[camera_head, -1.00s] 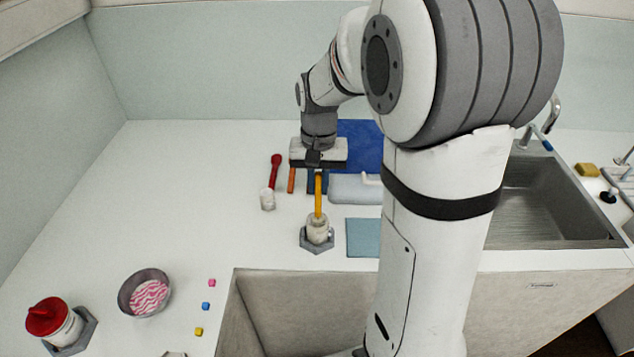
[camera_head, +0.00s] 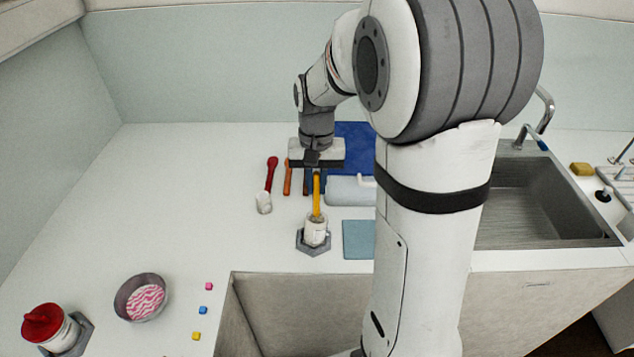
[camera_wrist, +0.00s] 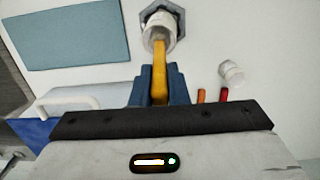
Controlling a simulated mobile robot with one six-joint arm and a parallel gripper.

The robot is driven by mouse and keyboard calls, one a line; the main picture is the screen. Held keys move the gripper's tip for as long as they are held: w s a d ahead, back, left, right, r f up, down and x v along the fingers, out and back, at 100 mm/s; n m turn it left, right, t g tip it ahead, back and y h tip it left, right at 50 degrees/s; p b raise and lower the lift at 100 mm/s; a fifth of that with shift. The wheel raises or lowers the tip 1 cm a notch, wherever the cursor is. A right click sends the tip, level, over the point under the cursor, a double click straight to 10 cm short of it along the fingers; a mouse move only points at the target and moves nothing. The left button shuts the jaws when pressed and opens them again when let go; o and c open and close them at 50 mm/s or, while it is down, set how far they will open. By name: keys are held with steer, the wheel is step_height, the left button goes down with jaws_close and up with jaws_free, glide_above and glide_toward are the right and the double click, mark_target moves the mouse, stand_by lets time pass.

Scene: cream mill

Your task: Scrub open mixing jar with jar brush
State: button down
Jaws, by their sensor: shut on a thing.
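The open mixing jar (camera_head: 316,231) is small and white and stands upright on a grey hexagonal base (camera_head: 302,244) near the counter's front edge. It also shows at the top of the wrist view (camera_wrist: 156,34). The jar brush (camera_head: 317,198) has a yellow handle that runs down into the jar's mouth; its lower end is hidden inside. My gripper (camera_head: 316,174) is above the jar, shut on the upper part of the handle. In the wrist view the blue fingers (camera_wrist: 160,92) flank the yellow handle.
A bowl (camera_head: 128,312), small cubes and a red-lidded jar (camera_head: 44,322) are at front left. A sink (camera_head: 530,205) is right.

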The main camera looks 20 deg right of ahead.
steer(key=shift+s+a+f+b, duration=0.35)
steer(key=shift+a+f+b, duration=0.1)
steer(key=shift+f, duration=0.25)
steer(key=shift+r+p, duration=3.95)
steer(key=shift+r, duration=1.3)
